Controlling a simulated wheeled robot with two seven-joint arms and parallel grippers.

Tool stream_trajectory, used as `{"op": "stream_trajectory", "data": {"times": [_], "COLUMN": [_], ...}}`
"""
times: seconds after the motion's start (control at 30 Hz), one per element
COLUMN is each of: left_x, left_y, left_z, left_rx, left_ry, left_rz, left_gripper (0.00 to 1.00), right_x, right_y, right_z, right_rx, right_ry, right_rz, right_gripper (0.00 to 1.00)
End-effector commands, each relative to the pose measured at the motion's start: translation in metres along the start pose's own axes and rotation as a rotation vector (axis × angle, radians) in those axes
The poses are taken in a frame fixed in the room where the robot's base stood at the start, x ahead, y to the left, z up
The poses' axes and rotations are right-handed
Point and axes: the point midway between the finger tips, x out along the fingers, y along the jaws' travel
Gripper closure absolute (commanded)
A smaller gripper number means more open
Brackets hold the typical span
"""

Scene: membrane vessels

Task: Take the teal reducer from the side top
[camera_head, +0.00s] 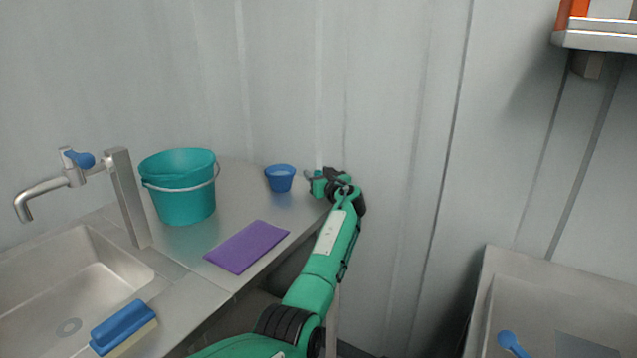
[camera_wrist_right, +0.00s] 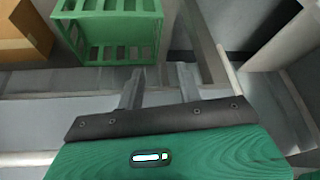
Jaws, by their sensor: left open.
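My left gripper (camera_head: 311,177) is open at the far right end of the steel side top (camera_head: 235,185), just right of a small blue cup. A small patch of teal (camera_head: 319,174) shows at its fingers. It may be the teal reducer, but the gripper's own green body is so close in colour that I cannot be sure. I cannot tell whether the fingers touch it. My right gripper (camera_wrist_right: 160,72) shows in the right wrist view, fingers apart with nothing between them.
The blue cup (camera_head: 280,178), a teal bucket (camera_head: 186,200) and a purple cloth (camera_head: 246,246) are on the side top. A green crate (camera_wrist_right: 112,32) lies beyond my right gripper.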

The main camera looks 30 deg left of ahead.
Motion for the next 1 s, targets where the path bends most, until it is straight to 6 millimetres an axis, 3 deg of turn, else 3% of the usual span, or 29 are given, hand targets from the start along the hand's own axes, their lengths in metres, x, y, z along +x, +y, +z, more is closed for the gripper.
{"op": "stream_trajectory", "data": {"times": [0.17, 0.4, 0.77, 1.0], "left_x": [0.000, 0.000, 0.000, -0.001], "left_y": [0.000, 0.000, 0.000, 0.000], "left_z": [0.000, 0.000, -0.005, -0.036], "left_rx": [-0.001, -0.001, -0.002, -0.005], "left_ry": [0.000, 0.000, 0.001, 0.003], "left_rz": [0.000, 0.000, 0.000, 0.000], "left_gripper": [0.52, 0.97, 0.97, 0.97], "right_x": [0.001, 0.001, 0.001, -0.002], "right_y": [0.000, -0.001, -0.001, 0.001], "right_z": [0.000, 0.001, 0.001, 0.004], "right_rx": [0.000, -0.001, -0.001, 0.001], "right_ry": [0.000, -0.003, -0.007, -0.027], "right_rz": [-0.001, -0.002, -0.002, 0.003], "right_gripper": [0.64, 0.64, 0.64, 0.64]}}
